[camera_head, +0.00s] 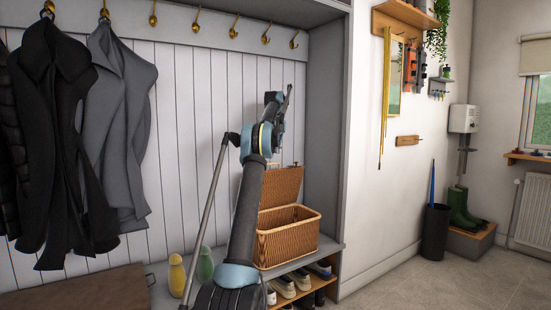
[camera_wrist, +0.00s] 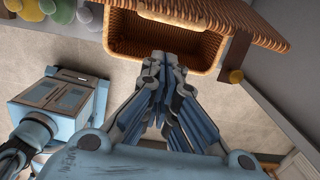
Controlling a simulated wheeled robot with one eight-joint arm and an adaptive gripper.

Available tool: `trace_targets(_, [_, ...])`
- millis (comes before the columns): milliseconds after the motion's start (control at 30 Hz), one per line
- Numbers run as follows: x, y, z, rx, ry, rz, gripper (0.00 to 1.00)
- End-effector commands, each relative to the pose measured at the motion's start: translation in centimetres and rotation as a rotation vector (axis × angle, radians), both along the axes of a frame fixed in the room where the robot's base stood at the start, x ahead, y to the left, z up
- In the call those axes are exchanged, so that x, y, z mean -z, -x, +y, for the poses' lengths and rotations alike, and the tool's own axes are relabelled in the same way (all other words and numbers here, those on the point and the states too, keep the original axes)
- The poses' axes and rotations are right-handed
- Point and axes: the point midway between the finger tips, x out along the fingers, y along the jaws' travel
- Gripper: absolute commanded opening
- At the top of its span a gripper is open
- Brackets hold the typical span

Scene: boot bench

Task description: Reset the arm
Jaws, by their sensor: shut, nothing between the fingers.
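My gripper (camera_wrist: 162,62) shows in the wrist view with its fingers together and nothing between them. Its tips overlap the near edge of an open wicker basket (camera_wrist: 125,55) in that view; I cannot tell the gap between them. In the head view my arm rises from the bottom middle, bends at a blue joint and reaches up in front of the bench's back panel. The fingers are too small to make out there. The basket (camera_head: 287,240) stands on the bench with its lid (camera_head: 281,187) raised, partly behind my arm.
Shoes (camera_head: 284,287) fill the shelf below. Coats (camera_head: 62,140) hang at the left. A side panel (camera_head: 326,130) bounds the bench on the right.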

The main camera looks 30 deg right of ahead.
Motion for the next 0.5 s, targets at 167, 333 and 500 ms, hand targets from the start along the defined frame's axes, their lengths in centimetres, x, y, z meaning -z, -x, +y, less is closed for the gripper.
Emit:
trace_targets(167, [-1.1,-0.5,0.0,-0.001,0.000,0.000,0.00])
trace_targets(333, [-1.8,-0.6,0.2,-0.002,0.000,0.000,0.00])
trace_targets(500, [-2.0,-0.7,0.2,-0.002,0.000,0.000,0.00])
